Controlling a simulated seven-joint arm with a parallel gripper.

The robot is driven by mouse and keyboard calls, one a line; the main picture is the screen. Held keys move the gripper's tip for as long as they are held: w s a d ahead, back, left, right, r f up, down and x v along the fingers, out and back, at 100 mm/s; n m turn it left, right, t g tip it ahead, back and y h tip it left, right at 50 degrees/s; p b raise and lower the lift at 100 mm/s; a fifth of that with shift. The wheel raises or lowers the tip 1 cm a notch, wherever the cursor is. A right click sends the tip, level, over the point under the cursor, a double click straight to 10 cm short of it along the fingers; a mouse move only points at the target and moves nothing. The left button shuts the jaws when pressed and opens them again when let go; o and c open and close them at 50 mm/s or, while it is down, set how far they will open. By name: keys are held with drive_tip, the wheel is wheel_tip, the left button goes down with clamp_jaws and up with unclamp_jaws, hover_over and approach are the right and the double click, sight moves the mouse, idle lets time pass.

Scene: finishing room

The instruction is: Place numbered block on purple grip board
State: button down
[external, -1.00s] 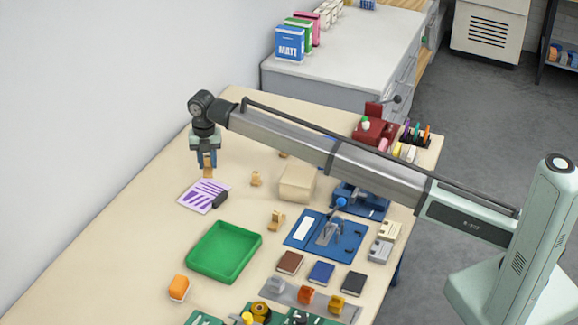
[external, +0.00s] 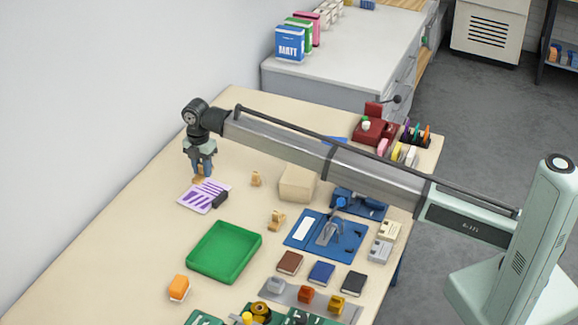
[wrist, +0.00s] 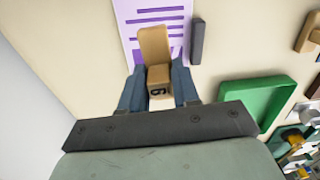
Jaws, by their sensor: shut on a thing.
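My gripper (external: 201,172) is shut on a tan wooden block (wrist: 158,82). In the wrist view the block sits between the blue fingers, and a dark number mark shows on its near face. The purple grip board (external: 199,197) is a white sheet with purple stripes lying on the table. It also shows in the wrist view (wrist: 154,18), beyond the block. The block (external: 198,181) appears at the board's far left edge in the external view. I cannot tell whether it touches the board.
A dark grey bar (external: 220,199) lies at the board's right edge. A green tray (external: 224,252) stands nearer the camera. Other tan wooden pieces (external: 256,179) stand to the right. A plain wall (external: 80,130) runs along the left, with clear table between.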

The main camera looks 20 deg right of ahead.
sight(206, 194)
drive_tip(key=shift+f, duration=3.6)
drive_tip(key=shift+f, duration=0.15)
drive_tip(key=c, duration=0.8)
unclamp_jaws()
wheel_tip(206, 194, up, 12)
drive_tip(key=shift+r, duration=0.2)
